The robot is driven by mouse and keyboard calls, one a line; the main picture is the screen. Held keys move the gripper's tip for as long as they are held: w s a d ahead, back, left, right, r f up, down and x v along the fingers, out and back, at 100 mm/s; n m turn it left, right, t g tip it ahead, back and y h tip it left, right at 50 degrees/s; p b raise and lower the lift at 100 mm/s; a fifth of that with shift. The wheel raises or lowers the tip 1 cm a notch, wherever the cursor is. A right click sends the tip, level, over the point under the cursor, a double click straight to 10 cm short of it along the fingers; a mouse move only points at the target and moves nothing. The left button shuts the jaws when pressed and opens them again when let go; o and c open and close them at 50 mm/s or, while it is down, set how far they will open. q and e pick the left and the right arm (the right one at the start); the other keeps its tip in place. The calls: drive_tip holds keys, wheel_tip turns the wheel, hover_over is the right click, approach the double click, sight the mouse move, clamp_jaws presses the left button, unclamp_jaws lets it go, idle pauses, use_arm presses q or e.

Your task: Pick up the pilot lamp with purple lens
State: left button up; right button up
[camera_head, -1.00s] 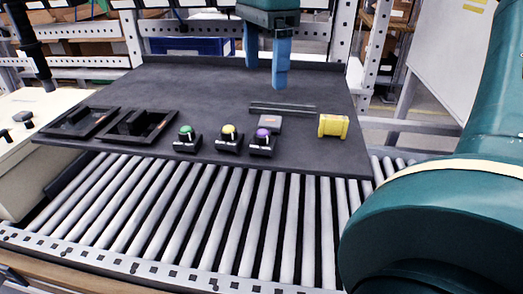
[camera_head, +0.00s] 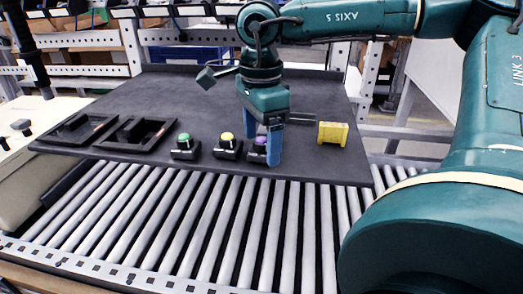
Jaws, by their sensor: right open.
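The pilot lamp with purple lens (camera_head: 258,154) is the rightmost of three lamps near the front edge of the dark board. My right gripper (camera_head: 262,147) is over it, pointing down with blue fingers. The fingers are open, with one in front of and to the right of the lamp and the other behind it on the left. The finger partly hides the lamp. Whether the fingers touch it cannot be told. My left gripper is not in view.
A yellow-lens lamp (camera_head: 228,149) stands close on the left, a green-lens lamp (camera_head: 184,150) beyond it. A yellow block (camera_head: 332,133) lies to the right. Two black trays (camera_head: 137,132) sit at the board's left. A roller conveyor (camera_head: 190,220) runs in front.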

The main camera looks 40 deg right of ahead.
drive_tip(key=shift+f, duration=0.55)
drive_tip(key=c, duration=1.1)
drive_tip(key=shift+r, duration=0.15)
